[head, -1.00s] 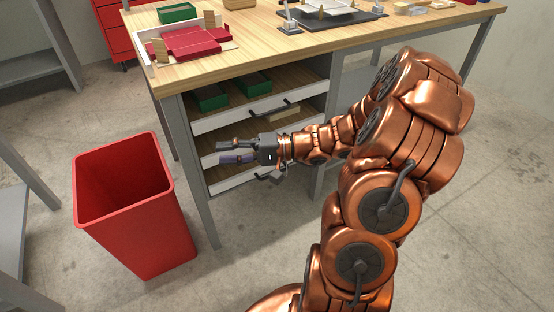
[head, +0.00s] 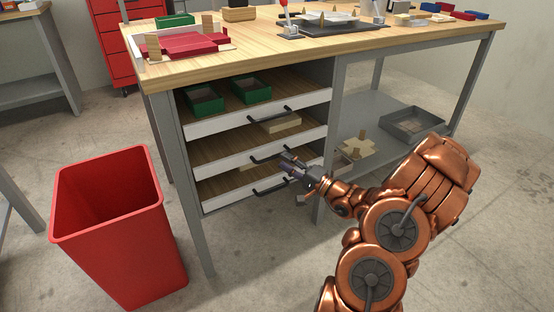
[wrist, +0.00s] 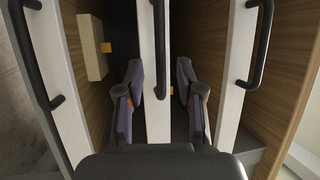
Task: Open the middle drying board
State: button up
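The middle drying board (head: 225,164) has a white front and a dark bar handle (head: 272,153), between a top board (head: 225,122) and a bottom board (head: 228,197). My gripper (head: 288,164) is in front of the rack by the middle handle's right end. In the wrist view my gripper (wrist: 160,90) is open, with a finger on each side of the middle handle (wrist: 159,45). Gaps show on both sides, and I see no contact. The wrist view is turned: two more handled fronts run at left (wrist: 40,65) and right (wrist: 245,70).
Green boxes (head: 204,100) stand on the top board. A pale block (head: 281,123) lies below its front. A red bin (head: 115,215) stands at the left. The table leg (head: 193,190) is left of the boards; a lower shelf (head: 385,115) is at right.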

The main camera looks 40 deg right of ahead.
aim_at(277, 156)
jog(key=shift+b+x, duration=0.4)
jog(key=shift+x, duration=1.6)
grip_shut()
